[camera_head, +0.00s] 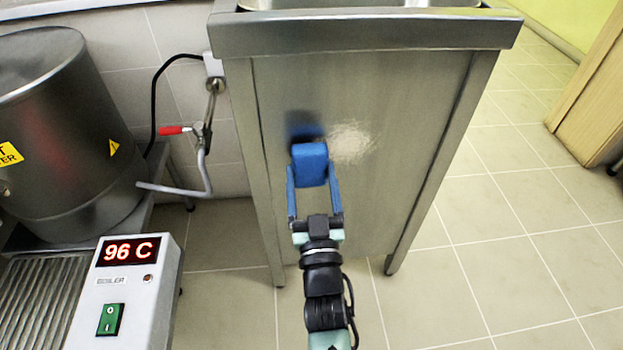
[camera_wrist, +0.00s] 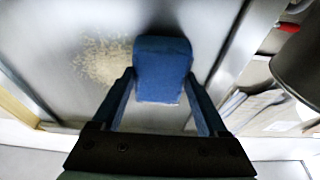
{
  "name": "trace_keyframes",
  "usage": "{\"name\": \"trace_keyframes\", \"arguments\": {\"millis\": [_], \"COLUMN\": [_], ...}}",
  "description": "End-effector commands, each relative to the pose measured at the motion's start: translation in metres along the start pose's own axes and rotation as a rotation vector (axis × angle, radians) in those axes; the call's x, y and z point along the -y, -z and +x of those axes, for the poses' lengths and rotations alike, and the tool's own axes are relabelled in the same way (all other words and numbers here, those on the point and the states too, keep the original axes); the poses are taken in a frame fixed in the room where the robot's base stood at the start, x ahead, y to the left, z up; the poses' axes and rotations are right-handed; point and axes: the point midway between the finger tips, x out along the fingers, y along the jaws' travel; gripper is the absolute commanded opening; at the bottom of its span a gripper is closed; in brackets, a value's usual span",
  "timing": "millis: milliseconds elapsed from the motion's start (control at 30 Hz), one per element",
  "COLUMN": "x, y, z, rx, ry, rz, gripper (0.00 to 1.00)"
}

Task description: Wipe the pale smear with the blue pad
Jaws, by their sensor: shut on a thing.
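The blue pad (camera_head: 310,165) is held between the two blue fingers of my gripper (camera_head: 314,190), in front of the steel side panel (camera_head: 390,120) of a sink unit. In the wrist view the pad (camera_wrist: 162,70) sits between the fingertips of my gripper (camera_wrist: 162,88). The pale smear (camera_head: 350,142) is on the panel, just right of and slightly above the pad in the head view. In the wrist view the smear (camera_wrist: 100,60) is speckled and lies left of the pad. I cannot tell whether the pad touches the panel.
A steel boiler (camera_head: 60,120) stands at the left, with a control box (camera_head: 125,290) reading 96 C in front. A red-handled tap (camera_head: 172,130) and a bent pipe are left of the panel. Open tiled floor (camera_head: 500,220) lies to the right.

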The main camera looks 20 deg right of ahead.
Motion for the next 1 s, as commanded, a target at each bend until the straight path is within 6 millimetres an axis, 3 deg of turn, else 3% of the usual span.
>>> {"name": "trace_keyframes", "arguments": {"millis": [500, 1000], "x": [-0.001, -0.035], "y": [-0.001, 0.000], "z": [0.008, 0.007], "rx": [0.000, 0.000], "ry": [-0.001, -0.001], "rz": [0.000, 0.000], "gripper": [0.32, 0.32]}}
